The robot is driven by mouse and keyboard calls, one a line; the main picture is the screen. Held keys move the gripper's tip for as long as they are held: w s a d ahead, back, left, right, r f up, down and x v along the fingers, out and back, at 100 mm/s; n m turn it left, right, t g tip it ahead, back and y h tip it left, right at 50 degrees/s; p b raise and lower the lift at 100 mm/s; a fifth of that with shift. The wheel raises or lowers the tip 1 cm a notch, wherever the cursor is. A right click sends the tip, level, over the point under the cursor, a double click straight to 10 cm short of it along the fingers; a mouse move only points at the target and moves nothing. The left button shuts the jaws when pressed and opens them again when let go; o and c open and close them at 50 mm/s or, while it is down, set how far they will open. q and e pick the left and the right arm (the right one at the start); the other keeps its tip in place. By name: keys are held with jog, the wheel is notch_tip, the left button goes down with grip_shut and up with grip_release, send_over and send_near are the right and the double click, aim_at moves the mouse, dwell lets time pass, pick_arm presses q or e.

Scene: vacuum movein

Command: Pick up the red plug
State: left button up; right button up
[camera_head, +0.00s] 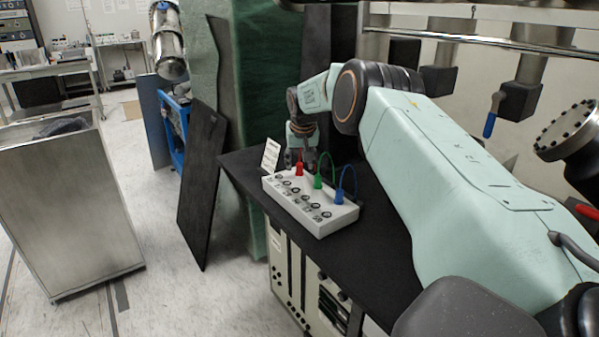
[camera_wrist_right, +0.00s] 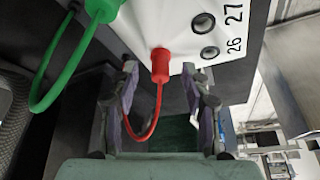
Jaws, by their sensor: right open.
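The red plug (camera_head: 299,168) stands in the white socket box (camera_head: 318,224) on the black tabletop, the leftmost of three coloured plugs. In the right wrist view the red plug (camera_wrist_right: 160,66) sits at the box edge, its red cable looping down between my fingers. My right gripper (camera_head: 300,158) is behind the box, close to the red plug. In the wrist view the right gripper (camera_wrist_right: 160,75) is open, with one finger on each side of the red plug; I cannot tell whether either touches it. My left gripper is not in view.
A green plug (camera_head: 318,181) and a blue plug (camera_head: 339,196) with cables stand beside the red one. The green plug (camera_wrist_right: 101,10) is close to my left-hand finger in the wrist view. A small white card (camera_head: 270,156) stands behind the box. The black tabletop (camera_head: 372,235) has bare room.

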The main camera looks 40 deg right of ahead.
jog(key=shift+w+d+f, duration=0.15)
jog(key=shift+d+f, duration=0.1)
jog(key=shift+f, duration=0.3)
jog(key=shift+w+a+f, duration=0.1)
jog(key=shift+w+f, duration=0.05)
jog(key=shift+f, duration=0.05)
jog(key=shift+a+r, duration=0.1)
jog(key=shift+d, duration=0.2)
jog(key=c, duration=0.3)
jog(key=shift+a, duration=0.15)
jog(key=c, duration=0.5)
grip_shut()
